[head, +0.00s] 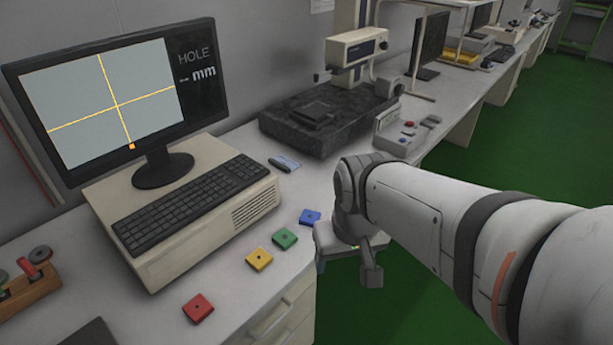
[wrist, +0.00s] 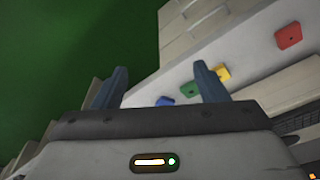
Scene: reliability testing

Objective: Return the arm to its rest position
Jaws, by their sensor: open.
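My arm reaches in from the right in the head view. My gripper (head: 372,262) hangs at its end, beside the bench's front edge and over the green floor. In the wrist view its two fingers (wrist: 160,88) stand well apart with nothing between them, so it is open and empty. The floor and the bench edge show beyond the fingers. The gripper is apart from the blocks on the bench.
Blue (head: 310,217), green (head: 285,238), yellow (head: 259,259) and red (head: 198,308) square blocks lie along the bench's front edge. A monitor (head: 110,100), keyboard (head: 190,203) and measuring machine with a dark stone base (head: 325,120) stand behind. The green floor (head: 400,315) is clear.

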